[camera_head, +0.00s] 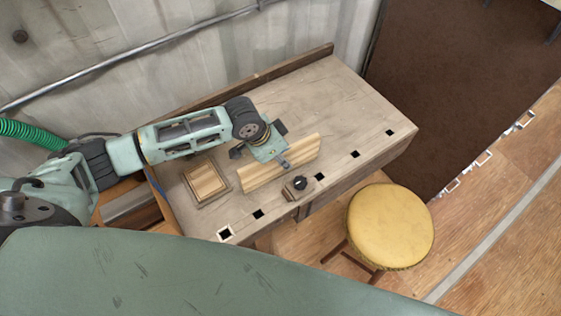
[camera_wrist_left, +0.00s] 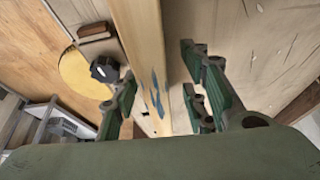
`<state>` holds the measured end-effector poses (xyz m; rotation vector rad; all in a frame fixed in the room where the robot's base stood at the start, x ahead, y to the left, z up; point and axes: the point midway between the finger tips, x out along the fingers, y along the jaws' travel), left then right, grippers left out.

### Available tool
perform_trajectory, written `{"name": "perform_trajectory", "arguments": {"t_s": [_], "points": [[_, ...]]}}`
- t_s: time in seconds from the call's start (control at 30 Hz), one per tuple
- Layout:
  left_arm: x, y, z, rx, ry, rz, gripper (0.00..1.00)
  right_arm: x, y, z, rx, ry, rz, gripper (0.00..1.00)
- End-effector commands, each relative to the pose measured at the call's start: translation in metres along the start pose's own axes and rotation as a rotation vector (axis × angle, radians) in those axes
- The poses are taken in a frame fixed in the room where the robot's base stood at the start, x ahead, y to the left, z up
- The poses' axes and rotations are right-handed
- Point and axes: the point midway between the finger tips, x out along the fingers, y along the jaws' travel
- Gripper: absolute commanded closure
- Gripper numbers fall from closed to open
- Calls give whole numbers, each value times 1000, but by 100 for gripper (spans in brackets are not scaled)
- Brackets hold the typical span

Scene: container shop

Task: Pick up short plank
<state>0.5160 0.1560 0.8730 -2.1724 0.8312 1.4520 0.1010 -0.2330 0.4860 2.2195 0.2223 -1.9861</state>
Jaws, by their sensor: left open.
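The short plank (camera_head: 262,178) is a pale wooden board standing on its long edge on the workbench (camera_head: 330,95). In the left wrist view the plank (camera_wrist_left: 140,40) runs between the green-padded fingers of the open left gripper (camera_wrist_left: 165,100). A gap shows between the plank and the fingers on the right; contact on the left side is unclear. My right gripper is not in view.
A small square wooden block (camera_head: 205,180) lies left of the plank. A dark knob (camera_head: 299,184) sits at the bench's front edge near several square holes. A yellow round stool (camera_head: 390,226) stands in front. The bench's right part is clear; a raised ledge (camera_head: 290,68) runs along its back.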

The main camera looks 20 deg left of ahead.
Motion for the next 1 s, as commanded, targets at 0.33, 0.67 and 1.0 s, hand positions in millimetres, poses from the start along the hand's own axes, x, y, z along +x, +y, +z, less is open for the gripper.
{"name": "perform_trajectory", "arguments": {"t_s": [0.33,0.67,1.0], "points": [[37,3,-1,0,-1,0,59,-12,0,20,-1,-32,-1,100],[38,3,-1,0,0,0,68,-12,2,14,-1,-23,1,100],[38,3,-1,0,0,0,98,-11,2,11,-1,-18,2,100]]}}
